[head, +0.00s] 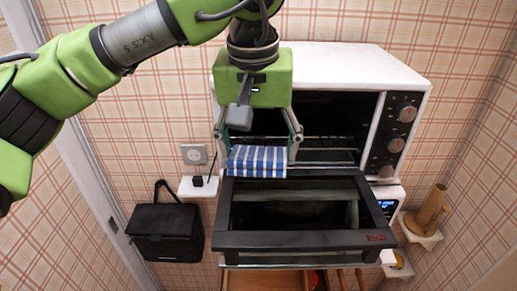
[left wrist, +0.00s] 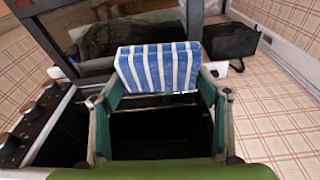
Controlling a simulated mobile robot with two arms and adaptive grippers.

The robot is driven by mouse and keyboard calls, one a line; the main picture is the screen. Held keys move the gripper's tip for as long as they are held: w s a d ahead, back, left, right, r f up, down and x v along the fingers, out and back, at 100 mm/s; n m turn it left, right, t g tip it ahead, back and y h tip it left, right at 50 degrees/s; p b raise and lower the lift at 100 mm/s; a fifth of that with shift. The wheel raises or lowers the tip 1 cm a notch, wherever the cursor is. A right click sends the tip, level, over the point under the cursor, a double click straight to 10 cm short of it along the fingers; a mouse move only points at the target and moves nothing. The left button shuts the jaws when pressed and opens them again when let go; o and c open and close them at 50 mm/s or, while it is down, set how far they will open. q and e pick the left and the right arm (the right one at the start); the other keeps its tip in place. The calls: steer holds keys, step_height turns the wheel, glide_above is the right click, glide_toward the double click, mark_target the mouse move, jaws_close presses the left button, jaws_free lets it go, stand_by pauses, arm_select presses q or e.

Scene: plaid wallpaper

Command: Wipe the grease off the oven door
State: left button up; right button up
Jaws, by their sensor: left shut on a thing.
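The white oven (head: 345,68) has its door (head: 305,241) folded down and open, with a dark frame around a glass pane. The door also shows at the top left of the left wrist view (left wrist: 115,32). My left gripper (head: 258,148) is shut on a blue-and-white striped cloth (head: 257,162). The cloth lies across both fingers in the left wrist view (left wrist: 158,68). The gripper holds it near the hinge-side left corner of the door; I cannot tell whether it touches the door. Pale streaks show on the glass, but I cannot tell grease from reflection. My right gripper is out of view.
Dark knobs (head: 402,114) line the oven's right panel. A black bag (head: 166,233) hangs at the left, below a wall socket (head: 194,154). A brown wooden holder (head: 428,211) stands on a small shelf at the right. The space above the door glass is clear.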

arm_select(q)
steer(key=shift+w+r+p, duration=0.15)
steer(key=shift+r, duration=0.6)
steer(key=shift+w+r+p, duration=0.1)
steer(key=shift+r+p, duration=0.05)
steer(key=shift+r, duration=0.55)
